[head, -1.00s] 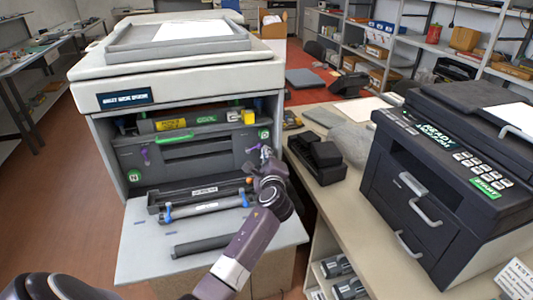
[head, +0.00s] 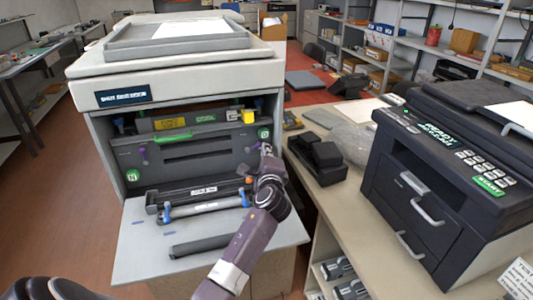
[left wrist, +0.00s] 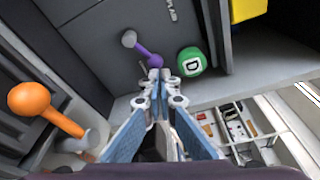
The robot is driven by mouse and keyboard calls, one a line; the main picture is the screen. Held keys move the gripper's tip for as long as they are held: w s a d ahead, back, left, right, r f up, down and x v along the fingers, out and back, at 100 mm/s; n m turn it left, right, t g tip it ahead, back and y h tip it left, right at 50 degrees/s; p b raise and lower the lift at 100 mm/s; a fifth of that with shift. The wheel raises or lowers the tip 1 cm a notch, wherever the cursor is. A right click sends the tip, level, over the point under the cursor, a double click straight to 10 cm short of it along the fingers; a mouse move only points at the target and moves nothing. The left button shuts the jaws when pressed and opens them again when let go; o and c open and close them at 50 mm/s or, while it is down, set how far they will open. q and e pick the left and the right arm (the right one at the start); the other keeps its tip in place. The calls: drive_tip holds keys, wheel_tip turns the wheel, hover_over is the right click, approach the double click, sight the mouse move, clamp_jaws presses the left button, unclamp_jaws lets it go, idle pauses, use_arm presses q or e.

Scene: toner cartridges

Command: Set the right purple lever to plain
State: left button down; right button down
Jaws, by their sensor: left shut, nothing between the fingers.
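The right purple lever (head: 250,149) is on the dark front panel of the open copier (head: 190,152), at the panel's right side. In the left wrist view the purple lever (left wrist: 147,54) slants down and right from a grey round end, beside a green disc marked D (left wrist: 191,62). My left gripper (head: 267,152) is in front of the panel's right end, just right of the lever. In the left wrist view its fingertips (left wrist: 158,76) are together at the lever's lower end. I cannot tell whether they touch it. A left purple lever (head: 144,156) hangs on the panel's left side. My right gripper is not in view.
An orange knob (left wrist: 29,99) stands left of the fingers in the left wrist view. Dark cartridges lie on the copier's lowered tray (head: 140,258). A yellow part (head: 248,117) sits above the panel. A table with a dark printer (head: 440,170) stands at the right.

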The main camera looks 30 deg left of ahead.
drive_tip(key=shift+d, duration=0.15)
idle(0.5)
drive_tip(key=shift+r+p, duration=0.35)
drive_tip(key=shift+p, duration=0.05)
